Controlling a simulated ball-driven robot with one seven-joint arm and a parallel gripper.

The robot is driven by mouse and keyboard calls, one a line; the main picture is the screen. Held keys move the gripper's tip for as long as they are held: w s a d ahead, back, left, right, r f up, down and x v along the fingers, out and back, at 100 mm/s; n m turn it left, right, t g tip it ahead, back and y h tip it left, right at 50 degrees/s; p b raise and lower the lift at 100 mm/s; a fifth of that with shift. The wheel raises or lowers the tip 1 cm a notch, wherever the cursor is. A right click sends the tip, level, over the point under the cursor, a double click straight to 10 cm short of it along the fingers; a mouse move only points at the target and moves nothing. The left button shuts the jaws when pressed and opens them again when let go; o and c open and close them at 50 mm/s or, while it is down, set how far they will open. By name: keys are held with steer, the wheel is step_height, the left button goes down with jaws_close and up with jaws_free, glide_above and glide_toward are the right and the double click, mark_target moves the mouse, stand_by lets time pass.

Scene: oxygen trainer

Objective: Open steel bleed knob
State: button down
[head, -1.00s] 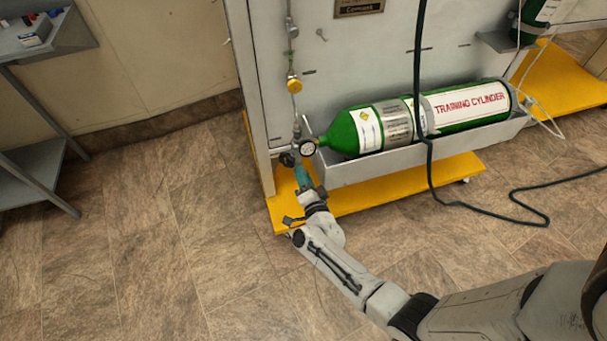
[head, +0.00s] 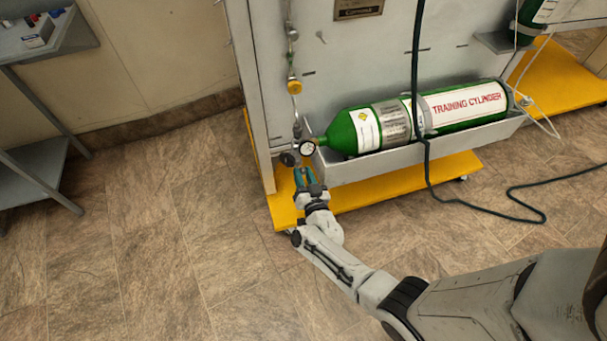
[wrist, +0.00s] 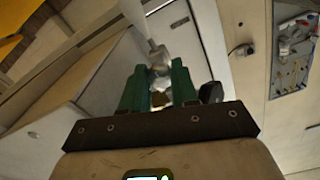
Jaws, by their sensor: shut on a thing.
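My gripper (head: 304,173) is at the lower left corner of the panel, just below the round gauge (head: 308,147). In the wrist view my gripper (wrist: 158,88) has its two green fingers on either side of a silvery metal piece, the steel bleed knob (wrist: 161,76), and is shut on it. A brassy part shows low between the fingers. In the head view the knob is too small and too hidden to make out. A dark round knob (head: 288,159) sits just above and left of the fingers.
A green training cylinder (head: 450,108) lies in a grey trough (head: 420,152) right of my gripper. The yellow cart base (head: 370,198) is below. A dark hose (head: 428,175) hangs in front. A grey shelf stand (head: 40,180) is at left, with open floor between.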

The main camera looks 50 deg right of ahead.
steer(key=shift+a+f+n, duration=0.1)
steer(key=shift+n, duration=0.2)
steer(key=c, duration=0.9)
jaws_free()
steer(key=shift+o, duration=0.2)
steer(key=p+v, duration=0.2)
steer(key=v, duration=0.8)
steer(key=shift+s+a+p, duration=0.25)
steer(key=shift+s+p, duration=0.1)
steer(key=shift+p, duration=0.05)
